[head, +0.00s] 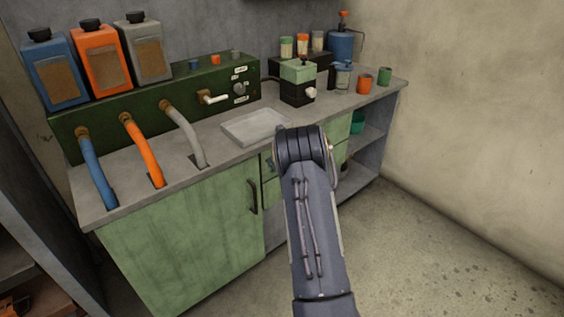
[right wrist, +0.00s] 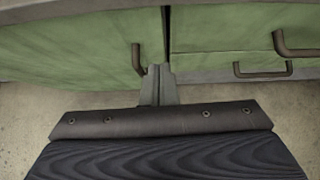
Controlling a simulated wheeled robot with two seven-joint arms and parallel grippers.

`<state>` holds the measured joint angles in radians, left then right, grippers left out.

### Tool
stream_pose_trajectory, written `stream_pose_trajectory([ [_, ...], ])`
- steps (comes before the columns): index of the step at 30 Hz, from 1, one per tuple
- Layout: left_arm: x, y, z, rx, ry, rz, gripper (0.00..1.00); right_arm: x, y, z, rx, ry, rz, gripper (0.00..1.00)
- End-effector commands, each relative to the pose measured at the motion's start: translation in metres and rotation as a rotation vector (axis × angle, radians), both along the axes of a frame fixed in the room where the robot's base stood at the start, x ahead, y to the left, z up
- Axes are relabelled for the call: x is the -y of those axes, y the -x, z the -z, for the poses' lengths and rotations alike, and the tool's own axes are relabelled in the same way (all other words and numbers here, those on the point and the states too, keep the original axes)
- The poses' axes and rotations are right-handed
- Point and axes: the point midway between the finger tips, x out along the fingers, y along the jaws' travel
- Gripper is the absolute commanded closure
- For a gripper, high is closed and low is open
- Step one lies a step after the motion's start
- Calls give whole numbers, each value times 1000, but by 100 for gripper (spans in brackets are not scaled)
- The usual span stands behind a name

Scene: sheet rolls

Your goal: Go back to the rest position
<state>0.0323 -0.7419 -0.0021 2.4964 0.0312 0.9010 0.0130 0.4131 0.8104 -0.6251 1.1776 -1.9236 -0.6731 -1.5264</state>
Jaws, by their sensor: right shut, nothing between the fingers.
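My right arm (head: 315,220) reaches forward in the head view, up to the front of a green cabinet. Its gripper is hidden behind the arm there. In the right wrist view my right gripper (right wrist: 158,82) is shut and empty, its fingers together in front of the green cabinet doors (right wrist: 80,50). It points toward the gap between two doors, beside a dark handle (right wrist: 137,58). Whether it touches the cabinet I cannot tell. My left gripper is not in view.
The grey worktop (head: 225,150) carries a green panel (head: 150,105) with hoses, several jugs, a white tray (head: 255,126), a small green-topped machine (head: 298,80) and cups. Cabinet handles (head: 253,196) stick out near my arm. Floor (head: 430,260) to the right is clear.

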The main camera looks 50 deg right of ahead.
Motion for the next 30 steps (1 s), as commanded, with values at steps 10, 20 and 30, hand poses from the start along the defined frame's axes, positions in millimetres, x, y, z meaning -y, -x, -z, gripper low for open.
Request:
stream_pose_trajectory([
  [10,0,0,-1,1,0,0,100,-4,34,-34,-1,0,0,100],
  [20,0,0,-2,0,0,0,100,-4,37,-39,4,-4,7,100],
  [30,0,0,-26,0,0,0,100,-25,56,-201,482,-606,769,100],
])
